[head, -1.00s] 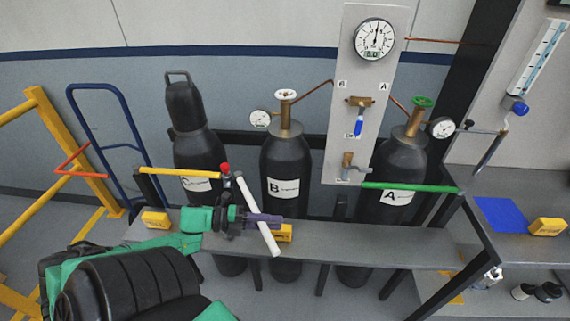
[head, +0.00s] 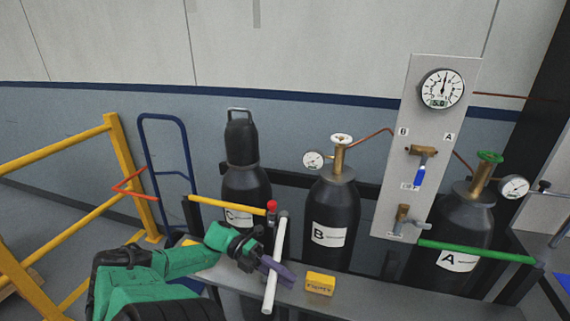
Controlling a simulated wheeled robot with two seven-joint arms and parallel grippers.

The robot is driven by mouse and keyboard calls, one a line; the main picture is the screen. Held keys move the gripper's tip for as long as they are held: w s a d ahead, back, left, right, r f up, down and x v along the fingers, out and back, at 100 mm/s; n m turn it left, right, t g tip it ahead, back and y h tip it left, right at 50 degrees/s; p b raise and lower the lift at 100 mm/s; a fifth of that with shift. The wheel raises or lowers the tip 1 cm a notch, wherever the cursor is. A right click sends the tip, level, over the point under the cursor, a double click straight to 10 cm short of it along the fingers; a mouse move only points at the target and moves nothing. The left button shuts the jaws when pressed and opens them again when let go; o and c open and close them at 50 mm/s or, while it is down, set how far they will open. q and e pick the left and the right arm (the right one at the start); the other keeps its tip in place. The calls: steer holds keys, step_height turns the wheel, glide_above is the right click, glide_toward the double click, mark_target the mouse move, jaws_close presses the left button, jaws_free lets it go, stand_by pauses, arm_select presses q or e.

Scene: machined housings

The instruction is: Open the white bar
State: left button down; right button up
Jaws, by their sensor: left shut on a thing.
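The white bar (head: 280,238) hangs in front of cylinder B's left side in the head view. Its upper end is beside the red knob (head: 272,205) at the end of the yellow bar (head: 229,204), and its lower end tilts slightly left, over the grey bench. My left gripper (head: 276,271) comes in from the left with purple fingers and is shut on the white bar below its middle. The fingers hide a short part of the bar. My right gripper is not in view.
Behind the bench (head: 385,298) stand black cylinders C (head: 246,185), B (head: 332,205) and A (head: 462,230). A green bar (head: 475,251) crosses in front of A. A yellow box (head: 320,283) sits on the bench right of the white bar. Yellow railing (head: 60,148) stands at left.

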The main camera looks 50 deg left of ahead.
arm_select(q)
steer(key=c, duration=0.7)
jaws_free()
steer(key=shift+a, duration=0.1)
steer(key=b+v, duration=0.7)
steer(key=v, duration=0.7)
steer(key=shift+s+a, duration=0.1)
